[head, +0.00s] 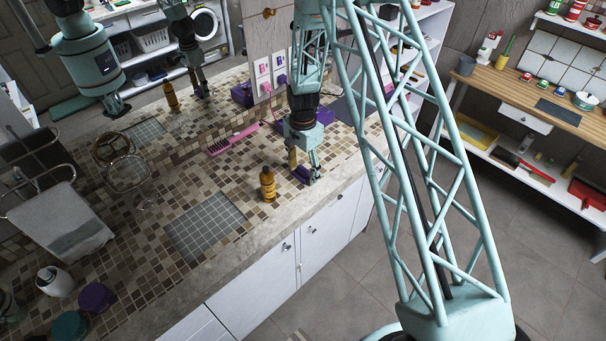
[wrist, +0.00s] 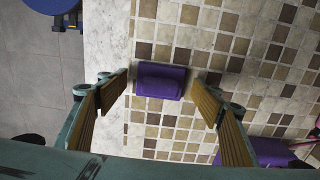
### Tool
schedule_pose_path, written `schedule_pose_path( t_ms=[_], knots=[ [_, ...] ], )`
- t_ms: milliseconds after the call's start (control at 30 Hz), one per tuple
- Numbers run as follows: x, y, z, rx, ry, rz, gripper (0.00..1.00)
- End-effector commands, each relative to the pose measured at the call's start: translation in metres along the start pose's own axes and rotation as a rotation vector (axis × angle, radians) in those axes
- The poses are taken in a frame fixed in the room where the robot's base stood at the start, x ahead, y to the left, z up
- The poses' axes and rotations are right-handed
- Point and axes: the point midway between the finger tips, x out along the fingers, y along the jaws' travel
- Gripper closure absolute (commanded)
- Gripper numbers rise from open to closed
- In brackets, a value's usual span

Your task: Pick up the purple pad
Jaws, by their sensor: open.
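The purple pad (wrist: 160,80) lies flat on the tiled counter, close to its pale stone edge. In the wrist view it sits between my two open fingers, with a gap on each side. In the head view the pad (head: 301,174) is partly hidden by my gripper (head: 304,172), which points down over it near the front edge. My gripper (wrist: 163,88) is open and empty, its wood-coloured finger pads on either side of the pad.
An amber bottle (head: 267,185) stands left of my gripper. A pink brush (head: 233,139) lies farther back. Another purple object (wrist: 255,152) lies at lower right in the wrist view. A grey tiled square (head: 205,226) is set in the counter. Open floor lies beyond the front edge.

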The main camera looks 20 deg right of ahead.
Motion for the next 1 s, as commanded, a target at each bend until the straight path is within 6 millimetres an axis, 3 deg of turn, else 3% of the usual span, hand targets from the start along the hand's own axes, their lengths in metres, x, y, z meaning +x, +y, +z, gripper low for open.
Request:
schedule_pose_path(
  t_ms=[167,467,1000],
  knots=[
    [0.0000,0.0001,0.0000,0.000,0.000,0.000,0.40],
    [0.0000,0.0001,0.0000,0.000,0.000,0.000,0.66],
    [-0.0045,-0.0002,-0.0001,0.000,0.000,-0.001,0.68]
  ],
)
